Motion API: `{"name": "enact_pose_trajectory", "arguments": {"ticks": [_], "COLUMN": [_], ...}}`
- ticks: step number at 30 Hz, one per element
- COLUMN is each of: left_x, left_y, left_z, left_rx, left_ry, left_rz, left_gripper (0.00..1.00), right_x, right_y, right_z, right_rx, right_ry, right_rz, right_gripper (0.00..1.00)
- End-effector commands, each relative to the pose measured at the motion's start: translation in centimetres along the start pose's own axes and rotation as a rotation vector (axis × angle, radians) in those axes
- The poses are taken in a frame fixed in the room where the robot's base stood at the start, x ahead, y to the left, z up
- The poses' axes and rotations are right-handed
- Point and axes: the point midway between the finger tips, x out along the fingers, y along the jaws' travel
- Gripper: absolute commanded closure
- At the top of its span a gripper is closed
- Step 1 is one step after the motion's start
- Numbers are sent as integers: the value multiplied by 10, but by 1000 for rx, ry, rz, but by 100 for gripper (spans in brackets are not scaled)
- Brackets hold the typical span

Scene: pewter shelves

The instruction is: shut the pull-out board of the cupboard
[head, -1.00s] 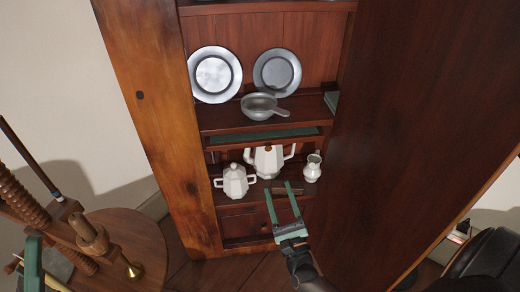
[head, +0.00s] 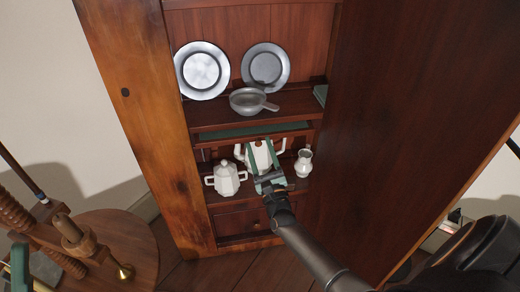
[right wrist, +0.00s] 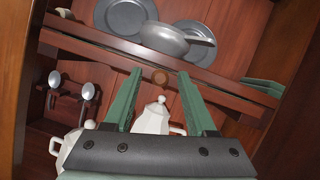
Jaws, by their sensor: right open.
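The pull-out board (head: 225,137) of the wooden cupboard (head: 145,110) stands out under the plate shelf, with a strip of its green top showing. In the right wrist view the board's front edge (right wrist: 207,91) slants across, beyond the fingers. A green part of my left gripper (head: 20,267) shows at the lower left.
White pots (head: 226,179) and a small jug (head: 303,163) stand on the shelf below the board. Plates (head: 202,70) and a pewter pan (head: 249,101) are above it. A round wooden table (head: 120,240) stands left. A large dark wood panel (head: 410,110) borders the right.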

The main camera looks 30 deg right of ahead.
Motion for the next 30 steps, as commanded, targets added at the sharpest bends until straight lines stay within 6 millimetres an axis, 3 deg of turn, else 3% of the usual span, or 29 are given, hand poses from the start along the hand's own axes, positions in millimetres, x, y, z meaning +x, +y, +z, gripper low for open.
{"name": "enact_pose_trajectory", "arguments": {"ticks": [8, 22, 30], "left_x": [0, 0, 0], "left_y": [0, 1, 1], "left_z": [0, 0, 0], "left_rx": [-2, -2, -1], "left_ry": [-1, -1, -1], "left_rz": [0, 4, 4], "left_gripper": [50, 50, 50], "right_x": [1, 1, 1], "right_y": [0, 0, 0], "right_z": [0, 0, 0], "right_rx": [0, 0, 0], "right_ry": [0, 0, 0], "right_rz": [0, 0, 0], "right_gripper": [46, 98, 100]}}
